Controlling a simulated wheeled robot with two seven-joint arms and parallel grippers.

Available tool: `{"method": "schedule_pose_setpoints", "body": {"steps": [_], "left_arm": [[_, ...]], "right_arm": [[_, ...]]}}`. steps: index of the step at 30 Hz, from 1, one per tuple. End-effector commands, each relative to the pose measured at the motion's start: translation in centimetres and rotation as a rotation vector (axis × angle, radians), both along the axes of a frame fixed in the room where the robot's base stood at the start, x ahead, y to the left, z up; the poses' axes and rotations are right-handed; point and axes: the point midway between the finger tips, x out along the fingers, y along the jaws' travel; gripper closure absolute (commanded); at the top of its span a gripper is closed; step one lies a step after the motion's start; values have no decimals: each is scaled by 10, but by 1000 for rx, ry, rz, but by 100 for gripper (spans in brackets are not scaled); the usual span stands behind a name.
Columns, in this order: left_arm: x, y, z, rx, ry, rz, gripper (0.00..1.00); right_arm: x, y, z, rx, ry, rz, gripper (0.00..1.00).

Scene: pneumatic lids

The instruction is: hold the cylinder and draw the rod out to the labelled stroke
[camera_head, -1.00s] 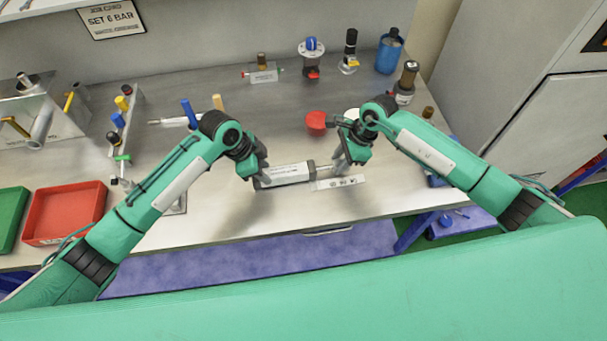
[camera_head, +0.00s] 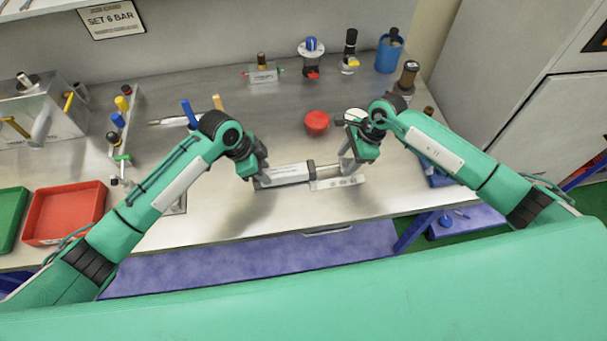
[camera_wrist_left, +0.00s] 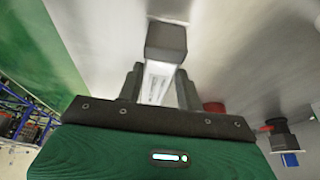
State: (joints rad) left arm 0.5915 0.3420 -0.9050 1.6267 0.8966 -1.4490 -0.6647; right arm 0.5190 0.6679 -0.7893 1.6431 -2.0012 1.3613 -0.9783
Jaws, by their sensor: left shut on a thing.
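The cylinder (camera_head: 287,173), a pale barrel with a printed label and dark end caps, lies near the front edge of the bench. My left gripper (camera_head: 257,177) is shut on its left part. In the left wrist view the barrel (camera_wrist_left: 156,84) sits between the two fingers, with a dark end cap (camera_wrist_left: 166,42) beyond them. The thin rod (camera_head: 328,166) sticks out to the right. My right gripper (camera_head: 349,168) is at the rod's outer end, which its fingers hide. Whether they are closed is unclear. A flat marked strip (camera_head: 337,183) lies just in front of the rod.
A red round part (camera_head: 317,122) lies behind the rod. Several fittings and a blue container (camera_head: 389,54) stand along the back. A red tray (camera_head: 64,212) and a green tray (camera_head: 10,215) are at the left.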

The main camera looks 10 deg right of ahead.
Motion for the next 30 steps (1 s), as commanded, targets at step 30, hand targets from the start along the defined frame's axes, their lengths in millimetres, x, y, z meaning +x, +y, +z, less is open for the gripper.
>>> {"method": "schedule_pose_setpoints", "body": {"steps": [30], "left_arm": [[0,0,-1,1,1,1,84]], "right_arm": [[0,-20,50,1,-1,2,49]]}}
